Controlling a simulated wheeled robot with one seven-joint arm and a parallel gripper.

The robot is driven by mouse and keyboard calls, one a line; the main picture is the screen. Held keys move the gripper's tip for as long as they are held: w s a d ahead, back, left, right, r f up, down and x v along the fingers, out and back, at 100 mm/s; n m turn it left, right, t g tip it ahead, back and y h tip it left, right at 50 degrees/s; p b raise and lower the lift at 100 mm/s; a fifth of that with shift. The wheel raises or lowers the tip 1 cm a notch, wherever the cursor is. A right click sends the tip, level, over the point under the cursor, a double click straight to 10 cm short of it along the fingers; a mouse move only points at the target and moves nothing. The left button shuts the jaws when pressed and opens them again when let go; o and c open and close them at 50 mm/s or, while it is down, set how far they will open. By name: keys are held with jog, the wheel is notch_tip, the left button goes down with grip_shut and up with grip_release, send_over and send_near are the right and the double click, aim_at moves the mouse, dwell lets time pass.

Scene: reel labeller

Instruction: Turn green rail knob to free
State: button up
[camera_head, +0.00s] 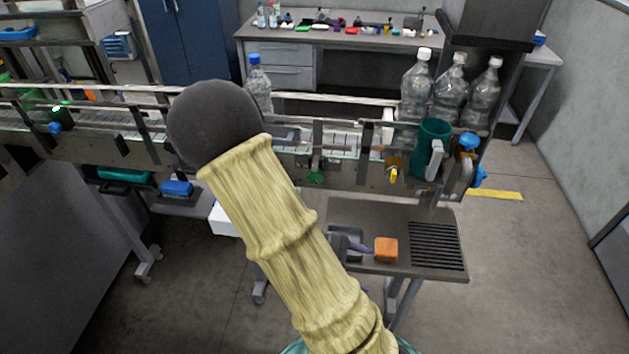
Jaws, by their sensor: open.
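A small green knob (316,177) hangs below the front guide rail of the conveyor (345,172), right of my arm. It is too small for me to read its setting. My arm, in a pale yellow sleeve with a dark grey rounded end, rises from the bottom centre and covers part of the conveyor left of the knob. I see no gripper fingers. In the picture the arm is apart from the green knob.
A yellow knob (393,174), a teal mug-like container (433,148) and blue knobs (469,141) are at the conveyor's right end. Several clear bottles (417,88) stand behind. A small table (385,217) with an orange block (386,248) stands below. Floor at right is mostly clear.

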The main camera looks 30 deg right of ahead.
jog(key=w+a+f+n+t, duration=0.1)
jog(key=w+a+n+t, duration=0.1)
jog(key=w+n+t, duration=0.6)
jog(key=w+a+f+n+t, duration=0.2)
jog(key=w+a+n+t, duration=0.1)
jog(key=w+n+t, duration=0.6)
jog(key=n+t, duration=0.1)
jog(key=n, duration=0.2)
jog(key=shift+w+f+t+y+b, duration=0.2)
jog(key=shift+t+y+b, duration=0.1)
jog(key=shift+t+y, duration=0.1)
jog(key=p, duration=0.2)
send_near(314, 179)
jog(key=x, duration=0.8)
jog(key=shift+d, duration=0.15)
jog(key=shift+w+d, duration=0.35)
jog(key=shift+w, duration=0.25)
